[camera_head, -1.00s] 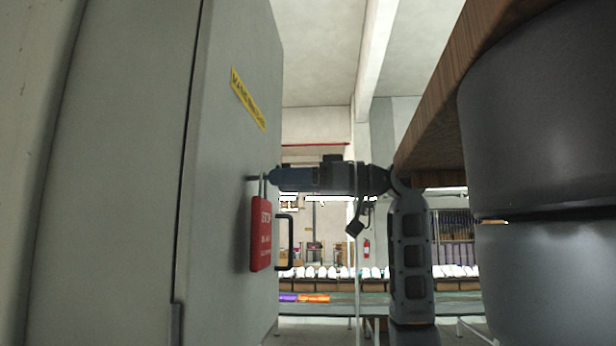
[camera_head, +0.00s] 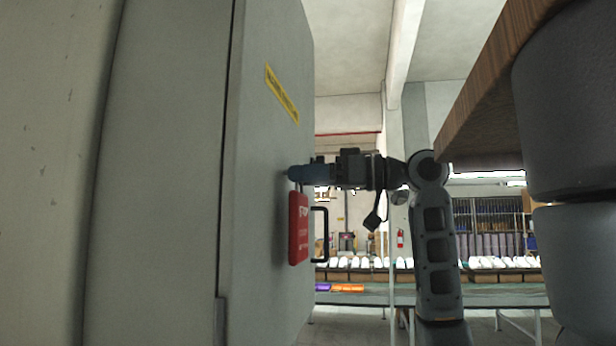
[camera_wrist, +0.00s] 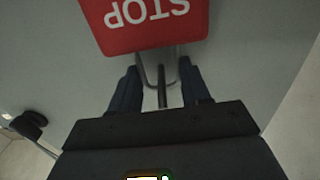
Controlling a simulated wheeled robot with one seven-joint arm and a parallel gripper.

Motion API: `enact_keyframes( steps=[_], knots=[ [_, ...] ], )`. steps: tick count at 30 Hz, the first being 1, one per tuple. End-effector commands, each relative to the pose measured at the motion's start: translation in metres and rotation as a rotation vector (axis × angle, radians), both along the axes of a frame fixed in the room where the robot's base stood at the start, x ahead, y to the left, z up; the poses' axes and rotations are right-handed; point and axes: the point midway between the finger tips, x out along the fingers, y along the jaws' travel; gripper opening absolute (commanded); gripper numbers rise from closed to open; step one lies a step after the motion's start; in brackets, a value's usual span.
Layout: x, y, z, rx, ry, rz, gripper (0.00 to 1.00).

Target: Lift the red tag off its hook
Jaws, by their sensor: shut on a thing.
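The red tag (camera_head: 298,228) hangs upright by a wire loop against the grey cabinet door. In the wrist view its lower-cased edge is out of frame and the word STOP reads upside down on the tag (camera_wrist: 150,22). My gripper (camera_head: 292,173) is at the loop, just above the tag. In the wrist view my gripper (camera_wrist: 160,78) has one finger on each side of the wire loop and is shut on it. The dark hook (camera_wrist: 162,92) shows between the fingers, apparently inside the loop. My fingers hide the hook in the head view.
The cabinet door (camera_head: 262,200) fills the left, with a yellow label (camera_head: 282,94) above the tag. A black handle (camera_head: 322,234) stands out just right of the tag. A wooden slab edge (camera_head: 480,110) is at upper right. Shoe racks lie far behind.

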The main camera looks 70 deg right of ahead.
Motion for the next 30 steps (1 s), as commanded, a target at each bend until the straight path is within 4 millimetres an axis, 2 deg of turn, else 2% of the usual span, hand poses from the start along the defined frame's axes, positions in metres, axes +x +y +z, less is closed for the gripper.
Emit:
enact_keyframes(
  steps=[1,8,30],
  knots=[
    [0.0,0.0,0.0,0.0,0.0,0.0,0.36],
    [0.0,0.0,0.0,0.0,0.0,0.0,0.14],
    [0.0,0.0,0.016,0.0,-0.001,0.0,0.14]
  ],
)
